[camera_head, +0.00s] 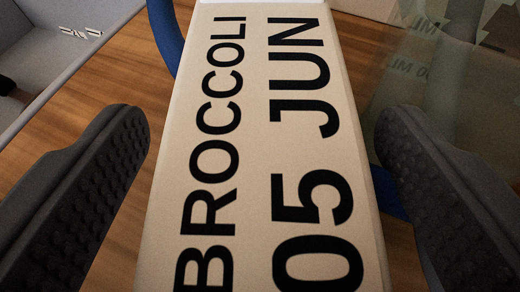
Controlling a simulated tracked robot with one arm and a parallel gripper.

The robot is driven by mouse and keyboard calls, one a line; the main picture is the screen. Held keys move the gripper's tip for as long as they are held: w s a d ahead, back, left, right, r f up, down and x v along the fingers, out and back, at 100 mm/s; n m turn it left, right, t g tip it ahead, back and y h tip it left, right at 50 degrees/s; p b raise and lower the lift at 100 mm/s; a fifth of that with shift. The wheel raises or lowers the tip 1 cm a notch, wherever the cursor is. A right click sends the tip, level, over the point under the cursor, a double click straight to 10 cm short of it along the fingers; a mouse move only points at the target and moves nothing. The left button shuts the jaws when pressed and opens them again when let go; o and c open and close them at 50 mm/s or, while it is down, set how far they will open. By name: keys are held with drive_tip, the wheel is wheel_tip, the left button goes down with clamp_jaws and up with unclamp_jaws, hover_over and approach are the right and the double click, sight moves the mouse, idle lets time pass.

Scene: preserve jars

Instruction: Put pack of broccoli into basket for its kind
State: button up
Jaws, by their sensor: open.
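The pack of broccoli (255,150) is a cream block with "BROCCOLI 05 JUN" in black letters. It fills the middle of the view, very close to the camera. My gripper (262,150) is open, with one dark ribbed finger on each side of the pack. A gap shows between each finger and the pack. The near end of the pack runs out of the picture at the bottom. No basket can be made out for certain.
A grey-walled open container (60,70) with a partly visible label stands at the upper left. A clear vessel (440,90) with faint markings stands close at the right. Blue curved parts (165,35) show behind the pack. Bare wooden surface (110,90) lies at the left.

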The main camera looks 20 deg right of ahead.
drive_tip(key=v, duration=1.1)
drive_tip(key=shift+s, duration=0.3)
drive_tip(key=shift+a+r, duration=0.15)
drive_tip(key=shift+r, duration=0.1)
